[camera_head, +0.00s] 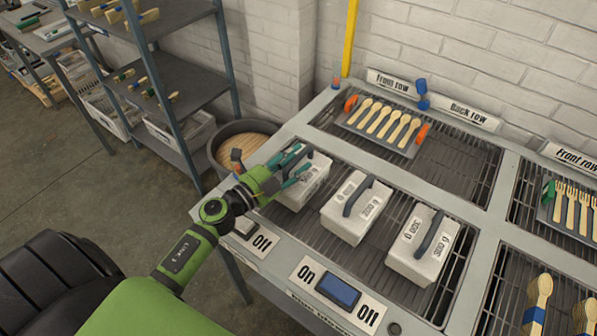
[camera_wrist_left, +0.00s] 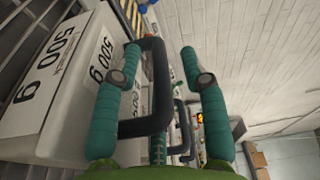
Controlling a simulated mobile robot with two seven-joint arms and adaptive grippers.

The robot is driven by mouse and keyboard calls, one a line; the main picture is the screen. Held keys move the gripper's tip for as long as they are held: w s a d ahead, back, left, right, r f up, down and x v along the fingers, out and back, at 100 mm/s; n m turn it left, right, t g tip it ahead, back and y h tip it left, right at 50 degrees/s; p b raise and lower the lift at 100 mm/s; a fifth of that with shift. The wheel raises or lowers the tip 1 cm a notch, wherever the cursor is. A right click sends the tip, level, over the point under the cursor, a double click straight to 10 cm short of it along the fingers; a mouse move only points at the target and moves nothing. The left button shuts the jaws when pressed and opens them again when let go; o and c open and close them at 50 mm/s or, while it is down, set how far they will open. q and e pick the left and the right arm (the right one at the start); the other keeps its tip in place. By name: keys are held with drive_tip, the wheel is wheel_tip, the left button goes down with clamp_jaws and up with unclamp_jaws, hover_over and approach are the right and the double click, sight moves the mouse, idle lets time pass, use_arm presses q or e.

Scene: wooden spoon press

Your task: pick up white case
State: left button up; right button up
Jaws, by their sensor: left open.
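Three white cases with dark handles stand in a row on the grated table: the left case (camera_head: 312,182), the middle case (camera_head: 345,225) and the right case (camera_head: 409,266). My left gripper (camera_head: 299,160) is open at the handle of the left case, partly covering it. In the left wrist view, the dark handle (camera_wrist_left: 158,85) lies between the two green fingers (camera_wrist_left: 160,50), nearer the left finger. The white case marked 500 g (camera_wrist_left: 62,75) fills the left of that view. Whether a finger touches the handle I cannot tell. My right gripper is not in view.
A blue switch (camera_head: 338,291) sits on the table's front edge. A tray of wooden spoons (camera_head: 380,128) lies behind the cases. A round bin (camera_head: 243,145) stands left of the table, near a shelf rack (camera_head: 185,90). A yellow post (camera_head: 349,40) rises at the back.

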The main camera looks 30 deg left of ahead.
use_arm(q)
drive_tip(key=shift+w+d+f, duration=0.1)
drive_tip(key=shift+w+d, duration=0.05)
drive_tip(key=shift+w, duration=0.3)
drive_tip(key=shift+s, duration=0.1)
clamp_jaws()
drive_tip(key=shift+r, duration=0.2)
